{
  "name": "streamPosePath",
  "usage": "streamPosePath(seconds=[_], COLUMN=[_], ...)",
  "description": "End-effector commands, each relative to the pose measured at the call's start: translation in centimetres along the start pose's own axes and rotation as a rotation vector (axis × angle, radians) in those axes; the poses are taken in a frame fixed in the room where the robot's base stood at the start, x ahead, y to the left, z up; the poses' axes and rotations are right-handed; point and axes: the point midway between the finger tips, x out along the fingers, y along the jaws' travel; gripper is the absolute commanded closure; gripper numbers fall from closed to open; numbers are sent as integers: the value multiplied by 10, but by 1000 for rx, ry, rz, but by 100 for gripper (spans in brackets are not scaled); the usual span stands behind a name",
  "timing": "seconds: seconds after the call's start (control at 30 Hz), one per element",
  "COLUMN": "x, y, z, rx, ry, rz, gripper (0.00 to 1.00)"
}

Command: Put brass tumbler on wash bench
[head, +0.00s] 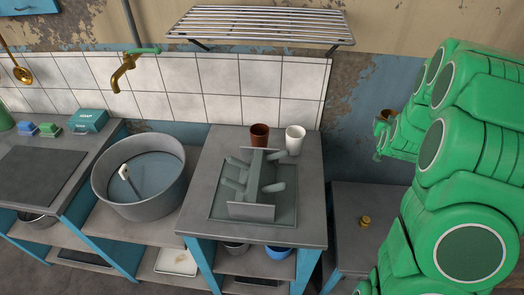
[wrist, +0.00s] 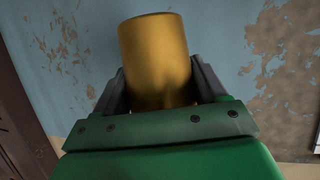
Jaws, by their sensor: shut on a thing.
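A brass tumbler (wrist: 155,55) is between the two dark fingers of my gripper (wrist: 160,88) in the wrist view. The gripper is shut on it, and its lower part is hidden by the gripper. In the head view the tumbler (head: 387,114) shows small at the right, with my gripper (head: 381,125) partly hidden by my green arm. It is held in the air, to the right of the grey-topped bench (head: 308,215) with the drying rack. A large grey basin (head: 140,205) stands left of that bench. Which surface is the wash bench is not marked.
A brown cup (head: 260,135) and a white cup (head: 295,140) stand behind the grey rack (head: 250,211). A wire shelf (head: 260,25) hangs above. A lower table (head: 350,200) at the right holds a small brass object (head: 365,222). The bench's right front is clear.

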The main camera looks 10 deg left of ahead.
Motion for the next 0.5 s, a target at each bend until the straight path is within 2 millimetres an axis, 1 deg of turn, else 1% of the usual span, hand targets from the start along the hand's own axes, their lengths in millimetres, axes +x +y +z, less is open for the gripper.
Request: streamPosePath(seconds=[0.03,0.1,0.3,0.5], x=[-4,-10,-24,-37], y=[0,0,0,0], z=[-12,-28,-61,-90], rx=[0,0,0,0], ry=[5,9,7,6], rz=[0,0,0,0], gripper=[60,60,60,60])
